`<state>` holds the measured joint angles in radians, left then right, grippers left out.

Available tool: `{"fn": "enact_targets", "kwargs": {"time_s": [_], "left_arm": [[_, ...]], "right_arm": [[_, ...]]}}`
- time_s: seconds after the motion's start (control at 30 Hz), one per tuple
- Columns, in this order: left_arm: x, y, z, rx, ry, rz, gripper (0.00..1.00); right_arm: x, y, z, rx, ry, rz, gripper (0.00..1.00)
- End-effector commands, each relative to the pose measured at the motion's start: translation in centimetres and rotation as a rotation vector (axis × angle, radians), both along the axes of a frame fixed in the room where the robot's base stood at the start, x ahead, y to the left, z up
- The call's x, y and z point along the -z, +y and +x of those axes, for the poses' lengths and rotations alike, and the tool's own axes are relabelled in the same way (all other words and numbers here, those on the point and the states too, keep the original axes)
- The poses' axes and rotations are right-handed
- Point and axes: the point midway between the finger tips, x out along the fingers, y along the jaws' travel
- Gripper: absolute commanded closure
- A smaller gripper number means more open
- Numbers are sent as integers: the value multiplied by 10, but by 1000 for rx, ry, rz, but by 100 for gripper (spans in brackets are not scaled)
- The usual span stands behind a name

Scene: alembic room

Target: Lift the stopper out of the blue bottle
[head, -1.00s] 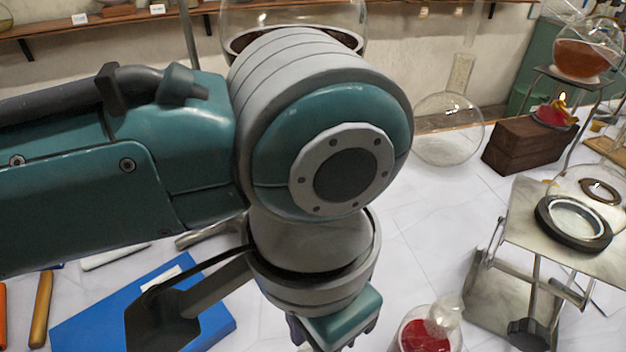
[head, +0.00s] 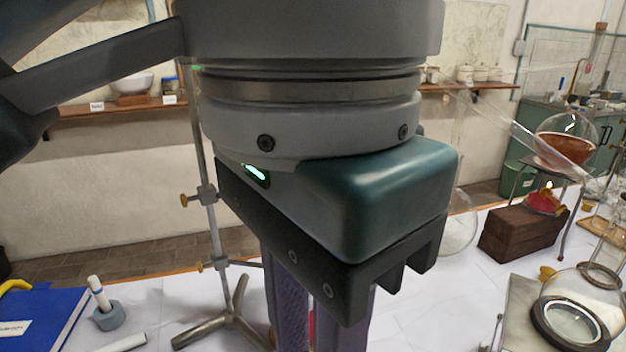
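I see no blue bottle and no stopper in the head view; my arm hides much of the middle of the table. My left gripper (head: 312,330) is large and close in the centre, pointing down. Its two purple fingers run off the bottom edge, so the tips do not show. A narrow gap shows between them, with a sliver of red behind it. I cannot tell whether they are shut or hold anything. My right gripper is not in view.
A metal stand (head: 232,312) is just left of the fingers. A blue book (head: 55,305) and a holder with a white stick (head: 108,318) are at left. At right are a wooden block (head: 520,235), an orange-filled flask (head: 565,150) and a clear flask (head: 590,290).

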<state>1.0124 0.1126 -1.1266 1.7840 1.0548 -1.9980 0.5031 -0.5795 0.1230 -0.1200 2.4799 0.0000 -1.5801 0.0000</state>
Motion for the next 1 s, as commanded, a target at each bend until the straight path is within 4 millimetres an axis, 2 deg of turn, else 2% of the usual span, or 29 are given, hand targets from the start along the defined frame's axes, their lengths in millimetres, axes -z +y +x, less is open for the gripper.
{"fn": "enact_targets", "kwargs": {"time_s": [0.03, 0.43, 0.83, 0.93, 1.0], "left_arm": [[-5, 0, 0, 0, 1, 1, 100], [-21, 0, 0, -1, 1, 2, 100], [-21, 1, 1, -5, 0, 2, 100], [-24, 11, 6, -49, -1, 8, 100], [-30, 24, 14, -114, -1, 17, 100]], "right_arm": [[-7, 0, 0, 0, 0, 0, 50], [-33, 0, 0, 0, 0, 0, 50], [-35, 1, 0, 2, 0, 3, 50], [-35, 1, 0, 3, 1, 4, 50], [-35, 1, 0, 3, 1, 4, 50]]}}
